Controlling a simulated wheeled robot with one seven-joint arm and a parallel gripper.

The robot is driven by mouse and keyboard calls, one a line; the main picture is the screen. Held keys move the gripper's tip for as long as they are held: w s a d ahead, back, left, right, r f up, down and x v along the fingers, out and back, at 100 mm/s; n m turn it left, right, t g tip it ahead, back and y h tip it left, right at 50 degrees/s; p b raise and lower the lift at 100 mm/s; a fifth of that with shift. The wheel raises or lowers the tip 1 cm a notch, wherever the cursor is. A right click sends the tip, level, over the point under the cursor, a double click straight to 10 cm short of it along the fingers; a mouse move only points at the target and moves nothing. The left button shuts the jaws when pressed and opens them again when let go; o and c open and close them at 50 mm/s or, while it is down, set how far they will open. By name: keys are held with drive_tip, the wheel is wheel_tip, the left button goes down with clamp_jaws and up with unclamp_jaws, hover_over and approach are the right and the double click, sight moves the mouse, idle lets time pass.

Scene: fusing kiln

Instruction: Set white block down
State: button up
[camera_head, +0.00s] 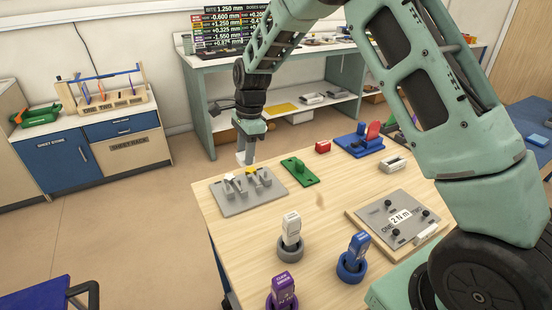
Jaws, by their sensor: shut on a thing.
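My gripper (247,150) is at the end of my arm, pointing down over the back left of the wooden table. It is shut on a small white block (242,158), seen at its lower end; the block is small in view and partly hidden by the fingers. The block appears to be above the grey fixture plate (227,201) and near its back edge. I cannot tell whether it touches anything. The plate carries grey upright stands (246,185), a white piece (229,178) and a yellow piece (251,171).
A green fixture (300,171), red block (323,147) and blue fixture (358,146) stand right of the plate. Grey (290,246), blue (352,267) and purple (283,298) holders are in front. Bare wood (318,222) lies between.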

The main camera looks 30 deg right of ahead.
drive_tip(key=s+d+f+m, duration=0.1)
drive_tip(key=d+m, duration=0.8)
drive_tip(key=d, duration=0.8)
drive_tip(key=m+t+h, duration=0.2)
drive_tip(key=m, duration=0.7)
hover_over(340, 170)
drive_tip(key=f, duration=0.5)
drive_tip(key=shift+s+f, duration=0.15)
drive_tip(key=shift+s, duration=0.2)
drive_tip(key=shift+f, duration=2.15)
drive_tip(key=shift+f, duration=0.1)
drive_tip(key=o, duration=1)
